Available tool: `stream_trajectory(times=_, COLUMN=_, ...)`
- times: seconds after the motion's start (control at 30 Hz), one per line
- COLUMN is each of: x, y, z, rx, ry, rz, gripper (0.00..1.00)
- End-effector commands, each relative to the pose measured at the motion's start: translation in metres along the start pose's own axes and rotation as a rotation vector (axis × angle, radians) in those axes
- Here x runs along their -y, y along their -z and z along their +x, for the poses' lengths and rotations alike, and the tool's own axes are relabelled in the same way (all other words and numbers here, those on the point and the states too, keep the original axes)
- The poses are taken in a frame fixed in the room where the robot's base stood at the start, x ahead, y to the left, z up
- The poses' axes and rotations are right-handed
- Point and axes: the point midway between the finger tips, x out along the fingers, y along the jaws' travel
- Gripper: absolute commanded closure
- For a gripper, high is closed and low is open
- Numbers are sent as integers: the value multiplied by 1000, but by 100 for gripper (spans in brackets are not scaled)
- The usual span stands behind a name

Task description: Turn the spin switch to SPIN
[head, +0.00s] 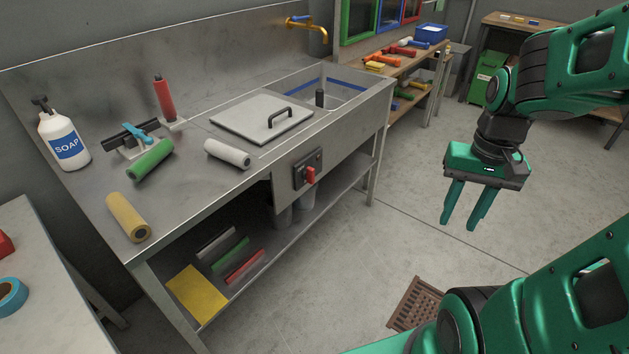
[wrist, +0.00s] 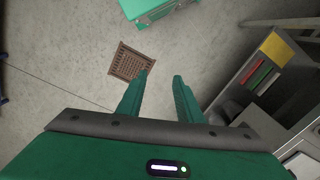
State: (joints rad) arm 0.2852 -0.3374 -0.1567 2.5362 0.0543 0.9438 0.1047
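The spin switch is a red knob (head: 310,175) on a dark plate (head: 302,166) on the front panel of the steel sink bench (head: 345,135). Its handle hangs roughly downward; any lettering on the plate is too small to read. My gripper (head: 458,228) is to the right of the switch, clear of the bench, with its fingers pointing down and apart. It is empty. In the wrist view the two fingertips (wrist: 161,74) are apart over the floor. The switch itself does not show clearly in the wrist view.
A grey lid with a black handle (head: 262,118), a white roller (head: 227,153), a green roller (head: 150,159) and a soap bottle (head: 63,135) are on the bench top. A yellow sheet (head: 197,293) lies on the shelf below. The floor before the switch is free, with a drain grate (head: 413,304).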

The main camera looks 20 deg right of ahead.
Motion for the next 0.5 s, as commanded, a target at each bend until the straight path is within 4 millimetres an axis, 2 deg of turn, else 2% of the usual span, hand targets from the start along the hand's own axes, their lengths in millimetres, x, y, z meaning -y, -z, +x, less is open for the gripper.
stream_trajectory(times=0.2, x=38, y=45, z=44, rx=43, ry=57, rz=42, gripper=67)
stream_trajectory(times=0.5, x=99, y=87, z=113, rx=130, ry=222, rz=142, gripper=67)
